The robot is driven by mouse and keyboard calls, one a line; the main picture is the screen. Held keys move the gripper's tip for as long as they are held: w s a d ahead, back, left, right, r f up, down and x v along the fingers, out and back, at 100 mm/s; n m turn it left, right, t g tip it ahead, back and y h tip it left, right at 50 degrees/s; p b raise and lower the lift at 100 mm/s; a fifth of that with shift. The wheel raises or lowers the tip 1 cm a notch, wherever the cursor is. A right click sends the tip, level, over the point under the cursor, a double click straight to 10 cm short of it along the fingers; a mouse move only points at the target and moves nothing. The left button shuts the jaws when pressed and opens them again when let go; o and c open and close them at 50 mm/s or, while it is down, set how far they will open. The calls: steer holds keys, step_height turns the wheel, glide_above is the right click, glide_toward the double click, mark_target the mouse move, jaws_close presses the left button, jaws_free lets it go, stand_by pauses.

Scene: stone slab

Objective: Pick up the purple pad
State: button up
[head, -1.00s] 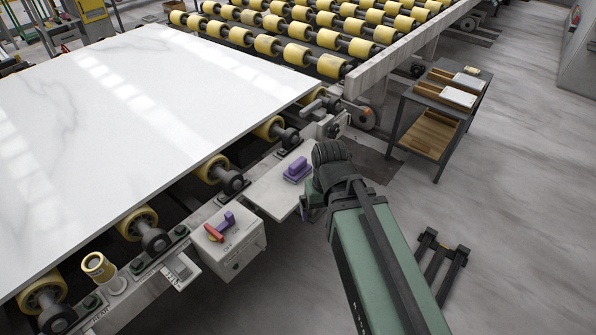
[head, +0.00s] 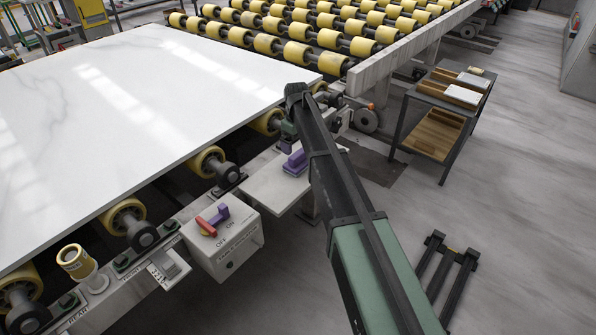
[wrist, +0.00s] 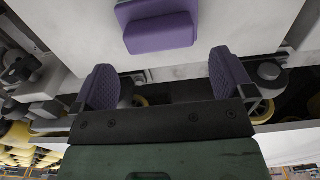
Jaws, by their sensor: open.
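The purple pad (head: 296,164) lies on a pale shelf (head: 262,186) beside the roller conveyor in the head view. It has a raised block on a flat base. In the wrist view the pad (wrist: 160,30) is at the top middle, just beyond my fingertips. My gripper (wrist: 163,65) is open and empty, with its two purple ribbed fingers spread either side of the pad's line. In the head view my arm reaches past the right of the pad, and the gripper is mostly hidden behind it near the slab's corner.
A large white stone slab (head: 130,100) lies on yellow rollers behind the shelf. A switch box (head: 228,240) with a red and purple knob stands at the front left of the shelf. A small cart (head: 440,125) stands on the right. Grey floor is open at the right.

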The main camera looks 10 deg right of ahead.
mark_target(297, 153)
steer(key=shift+f, duration=0.3)
step_height(297, 153, down, 5)
steer(key=b, duration=0.5)
steer(key=shift+f, duration=0.15)
steer(key=shift+s+d+r, duration=0.1)
steer(key=shift+r, duration=0.1)
steer(key=c, duration=0.8)
step_height(297, 153, up, 20)
steer(key=p, duration=2)
steer(key=shift+c, duration=0.2)
